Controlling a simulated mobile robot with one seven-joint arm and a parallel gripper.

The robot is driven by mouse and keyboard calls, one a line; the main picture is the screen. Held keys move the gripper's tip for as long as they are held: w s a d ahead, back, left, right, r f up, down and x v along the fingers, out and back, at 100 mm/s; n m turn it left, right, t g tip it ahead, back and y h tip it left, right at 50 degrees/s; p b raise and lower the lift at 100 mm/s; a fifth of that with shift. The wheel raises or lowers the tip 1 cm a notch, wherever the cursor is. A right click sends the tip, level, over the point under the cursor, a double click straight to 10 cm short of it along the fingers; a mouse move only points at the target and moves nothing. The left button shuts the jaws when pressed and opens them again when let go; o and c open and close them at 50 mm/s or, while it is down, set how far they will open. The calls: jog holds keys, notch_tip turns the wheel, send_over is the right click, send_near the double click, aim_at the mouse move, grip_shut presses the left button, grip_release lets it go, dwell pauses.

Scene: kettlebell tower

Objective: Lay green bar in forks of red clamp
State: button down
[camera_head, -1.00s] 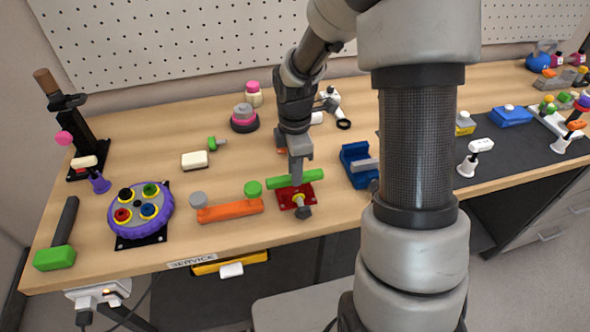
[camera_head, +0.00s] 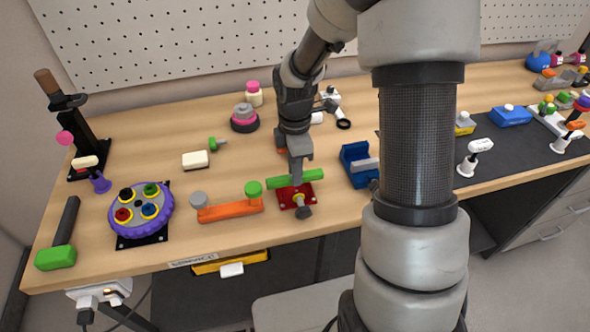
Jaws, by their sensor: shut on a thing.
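The green bar (camera_head: 311,178) lies level across the back part of the red clamp (camera_head: 287,200), near the table's front edge. My gripper (camera_head: 297,179) points straight down and is shut on the green bar near its middle. The bar overlaps the clamp in this view. The clamp's forks are hidden behind the bar and fingers, so I cannot tell whether the bar rests in them.
A blue vise-like block (camera_head: 358,165) is close on the right. A purple round base (camera_head: 141,222) stands further left. Bare table lies behind the clamp to the left.

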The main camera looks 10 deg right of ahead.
jog(key=shift+f+b, duration=0.75)
jog(key=shift+f, duration=0.4)
jog(key=shift+r, duration=0.15)
jog(key=shift+r+p, duration=0.5)
jog(key=shift+p, duration=0.1)
jog(key=shift+f, duration=0.65)
dwell(1.2)
jog(key=shift+r, duration=0.15)
jog(key=shift+r+p, duration=0.35)
jog(key=shift+r, duration=0.15)
dwell(0.9)
jog(key=shift+f, duration=0.65)
jog(key=shift+r, duration=0.1)
dwell(0.4)
